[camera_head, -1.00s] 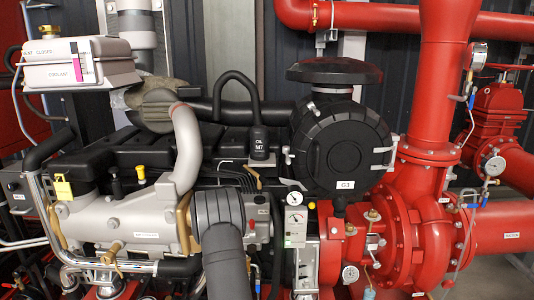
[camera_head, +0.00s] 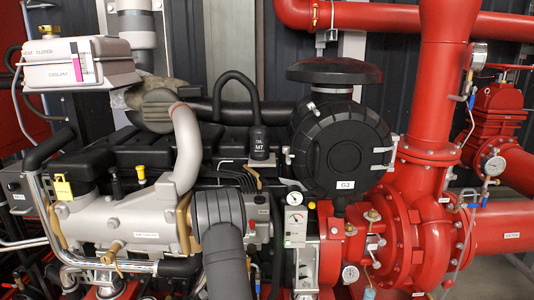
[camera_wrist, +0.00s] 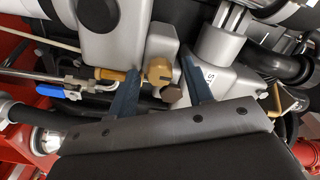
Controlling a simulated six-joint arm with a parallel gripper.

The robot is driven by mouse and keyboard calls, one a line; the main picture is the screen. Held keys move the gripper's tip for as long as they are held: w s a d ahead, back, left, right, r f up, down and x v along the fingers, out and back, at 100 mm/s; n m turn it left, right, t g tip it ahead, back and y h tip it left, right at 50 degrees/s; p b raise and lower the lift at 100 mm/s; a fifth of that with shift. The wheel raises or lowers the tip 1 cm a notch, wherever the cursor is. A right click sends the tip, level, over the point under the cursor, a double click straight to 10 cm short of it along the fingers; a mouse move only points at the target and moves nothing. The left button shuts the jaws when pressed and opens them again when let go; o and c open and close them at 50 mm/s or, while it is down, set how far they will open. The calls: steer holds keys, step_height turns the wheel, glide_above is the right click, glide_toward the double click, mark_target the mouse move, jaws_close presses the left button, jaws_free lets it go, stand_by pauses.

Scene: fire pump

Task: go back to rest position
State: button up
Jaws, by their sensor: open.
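My gripper (camera_wrist: 161,66) shows in the wrist view with its two dark blue-grey fingers apart and nothing held between them. A brass fitting with a round knob (camera_wrist: 159,73) shows in the gap between the fingers, beyond or near their tips; I cannot tell the exact distance or whether they touch. The gripper does not show clearly in the head view. The fire pump's engine (camera_head: 120,215) fills the left and middle of that view.
The red pump casing (camera_head: 405,235) and red pipes (camera_head: 437,70) stand at the right. A black round air filter housing (camera_head: 345,150) sits in the middle. A white coolant tank (camera_head: 80,63) is at upper left. A blue-handled valve (camera_wrist: 58,91) lies left in the wrist view.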

steer(key=s+m, duration=0.8)
steer(key=s, duration=0.8)
steer(key=shift+m, duration=0.3)
steer(key=shift+f, duration=0.1)
stand_by(1.2)
